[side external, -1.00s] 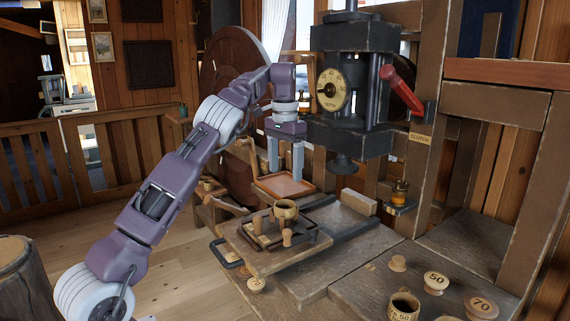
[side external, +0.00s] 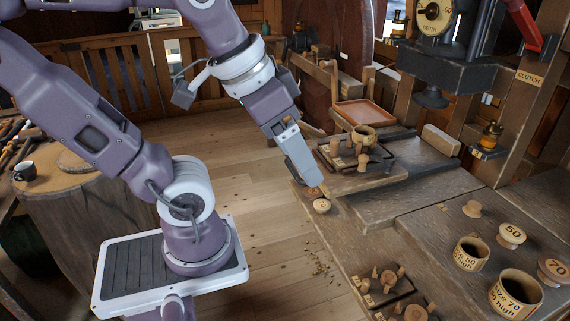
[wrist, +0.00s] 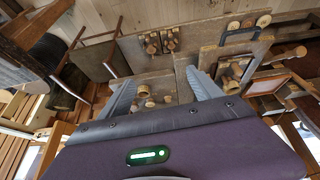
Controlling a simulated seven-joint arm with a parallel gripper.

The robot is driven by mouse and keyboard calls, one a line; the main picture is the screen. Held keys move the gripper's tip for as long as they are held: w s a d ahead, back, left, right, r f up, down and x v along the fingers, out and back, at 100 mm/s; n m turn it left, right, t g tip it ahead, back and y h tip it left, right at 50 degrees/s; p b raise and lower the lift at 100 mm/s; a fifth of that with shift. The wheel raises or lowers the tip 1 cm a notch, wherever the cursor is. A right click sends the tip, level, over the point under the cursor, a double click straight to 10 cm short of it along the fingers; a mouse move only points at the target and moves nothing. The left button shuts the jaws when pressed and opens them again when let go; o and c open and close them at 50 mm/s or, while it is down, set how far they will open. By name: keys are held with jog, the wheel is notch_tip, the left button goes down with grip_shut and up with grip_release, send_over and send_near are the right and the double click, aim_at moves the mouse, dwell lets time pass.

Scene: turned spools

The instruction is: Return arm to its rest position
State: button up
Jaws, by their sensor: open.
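My gripper (side external: 303,178) points down and to the right in the side view, in front of the left end of the wooden board (side external: 352,182) on the bench. Its fingers overlap in that view. In the wrist view the two grey fingers of my gripper (wrist: 162,84) stand apart, with no object held between them. A small cup (wrist: 143,91) and small turned pieces show beyond the gap, on the bench. I cannot tell the exact height of the fingertips. My arm is bent, with its base at the lower left of the side view.
A dark rack (side external: 342,163) with turned pegs and a cup (side external: 364,134) stands on the board. The press (side external: 450,55) is at the upper right. Labelled cups (side external: 471,253) and spools (side external: 511,235) stand at the right. Open floor (side external: 262,225) lies left of the bench.

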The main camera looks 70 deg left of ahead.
jog(key=shift+s+d+f, duration=0.15)
jog(key=shift+s+f, duration=0.8)
jog(key=shift+f, duration=0.1)
dwell(0.7)
